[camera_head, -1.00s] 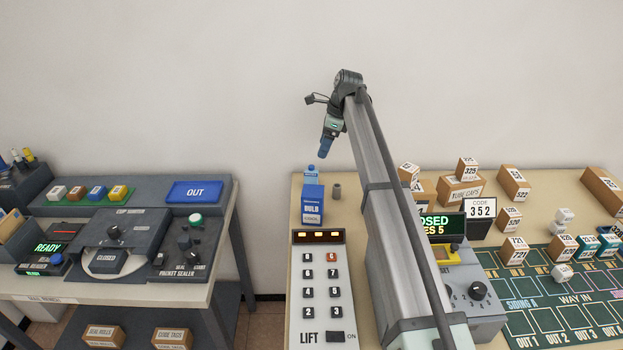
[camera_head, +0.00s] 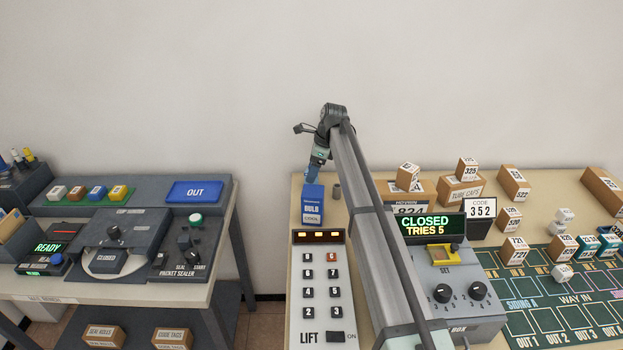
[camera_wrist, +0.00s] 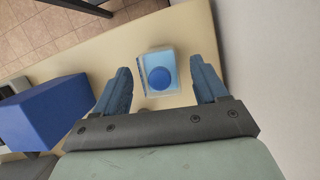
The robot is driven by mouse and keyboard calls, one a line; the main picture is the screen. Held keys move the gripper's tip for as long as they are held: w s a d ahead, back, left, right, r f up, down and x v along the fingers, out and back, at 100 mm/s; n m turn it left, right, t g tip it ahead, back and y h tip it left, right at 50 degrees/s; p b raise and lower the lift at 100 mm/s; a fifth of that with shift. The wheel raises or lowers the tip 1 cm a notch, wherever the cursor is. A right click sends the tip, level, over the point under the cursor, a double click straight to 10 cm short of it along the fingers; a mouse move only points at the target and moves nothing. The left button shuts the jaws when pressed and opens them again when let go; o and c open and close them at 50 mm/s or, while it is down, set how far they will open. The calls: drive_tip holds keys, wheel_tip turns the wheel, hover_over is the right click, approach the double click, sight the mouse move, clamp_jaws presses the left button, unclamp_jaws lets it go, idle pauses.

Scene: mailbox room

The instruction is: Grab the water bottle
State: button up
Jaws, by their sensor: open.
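The water bottle (camera_wrist: 159,78) shows from above in the wrist view, a clear, pale blue, squarish body with a round blue cap. It stands upright on the beige table. My gripper (camera_wrist: 159,66) is open, with one blue finger to each side of the bottle as seen from above. No contact is visible. In the head view my gripper (camera_head: 312,173) points down just behind the blue box, and the bottle is hidden or cannot be told apart from the blue fingers there.
The blue box (camera_head: 312,204) stands in front of the bottle; it also shows at the left of the wrist view (camera_wrist: 45,110). A small grey cylinder (camera_head: 337,190) stands to its right. The lift panel (camera_head: 322,285) lies nearer. The table's edge runs close to the bottle.

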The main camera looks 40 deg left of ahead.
drive_tip(key=x, duration=0.3)
drive_tip(key=shift+a+f, duration=0.1)
drive_tip(key=shift+a, duration=0.05)
drive_tip(key=shift+c, duration=0.2)
drive_tip(key=c, duration=1.1)
